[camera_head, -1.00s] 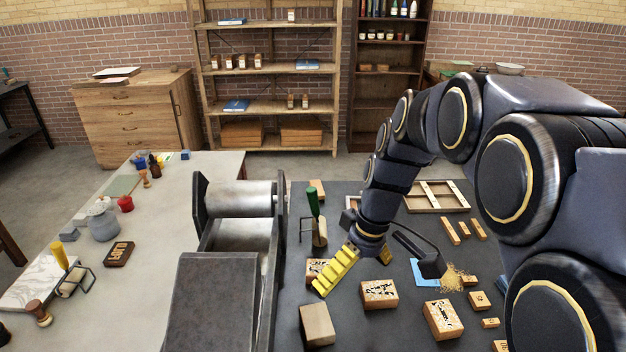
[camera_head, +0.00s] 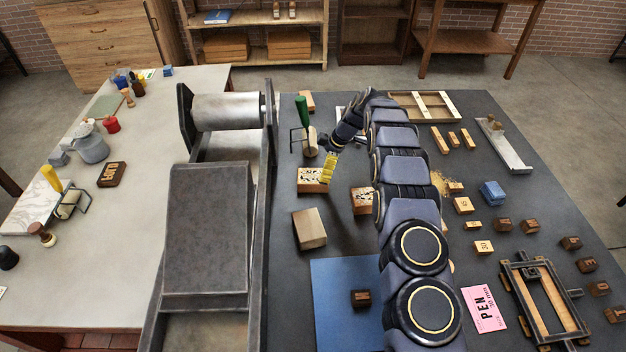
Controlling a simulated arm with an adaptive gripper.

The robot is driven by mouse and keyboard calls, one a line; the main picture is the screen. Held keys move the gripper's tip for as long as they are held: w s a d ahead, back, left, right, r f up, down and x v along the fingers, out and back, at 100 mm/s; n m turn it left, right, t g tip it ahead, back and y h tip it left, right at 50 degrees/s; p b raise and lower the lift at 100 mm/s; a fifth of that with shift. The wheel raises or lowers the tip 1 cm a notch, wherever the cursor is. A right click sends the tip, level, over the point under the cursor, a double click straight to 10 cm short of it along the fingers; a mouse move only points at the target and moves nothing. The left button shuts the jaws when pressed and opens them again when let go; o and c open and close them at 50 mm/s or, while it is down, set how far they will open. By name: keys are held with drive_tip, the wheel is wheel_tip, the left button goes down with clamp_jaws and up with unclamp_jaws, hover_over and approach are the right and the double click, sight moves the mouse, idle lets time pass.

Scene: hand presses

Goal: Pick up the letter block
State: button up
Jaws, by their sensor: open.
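Several small dark letter blocks (camera_head: 503,225) lie loose on the right side of the dark tabletop. Another dark letter block (camera_head: 361,298) lies on the blue mat (camera_head: 334,272). Which one the task means, I cannot tell. My gripper (camera_head: 327,165) is open at the far middle of the table, well away from these dark blocks. One yellow finger shows over the right end of a carved wooden block (camera_head: 308,182); I cannot tell if they touch. The other finger is unclear. My arm partly hides a second carved block (camera_head: 361,204).
A heavy roller press (camera_head: 208,215) stands left of the work area. A green-handled roller (camera_head: 303,125) stands close to my gripper. A metal frame (camera_head: 545,300), pink card (camera_head: 483,308) and blue block (camera_head: 493,193) lie on the right. A plain block (camera_head: 309,228) sits near the press.

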sight(314, 177)
drive_tip(key=x, duration=0.2)
drive_tip(key=shift+a+f, duration=0.15)
drive_tip(key=shift+f, duration=0.15)
drive_tip(key=x, duration=0.4)
drive_tip(key=shift+s+d+f, duration=0.1)
drive_tip(key=shift+d, duration=0.2)
drive_tip(key=shift+a+f, duration=0.2)
drive_tip(key=shift+f, duration=0.2)
drive_tip(key=c, duration=1.2)
